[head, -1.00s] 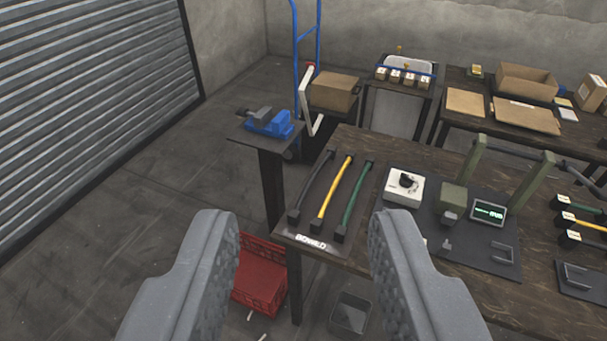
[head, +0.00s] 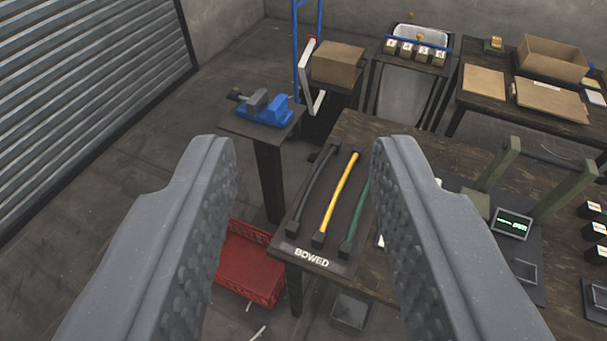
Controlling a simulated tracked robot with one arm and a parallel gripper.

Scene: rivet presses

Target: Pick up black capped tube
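Three bowed tubes with black ends lie side by side on a dark mat (head: 308,247) labelled BOWED, at the left end of the wooden table. The black tube (head: 315,187) is leftmost, the yellow tube (head: 340,196) is in the middle, and the green tube (head: 357,215) is on the right, partly hidden by my right finger. My gripper (head: 303,150) is open and empty. Its two grey fingers frame the black and yellow tubes in the picture, and it appears nearer the camera, apart from them.
A blue vise (head: 264,108) stands on a small pedestal left of the table (head: 398,135). A red crate (head: 252,265) and a grey bin (head: 350,310) sit on the floor below. A green press frame (head: 548,190) stands on the right side. Open floor lies left.

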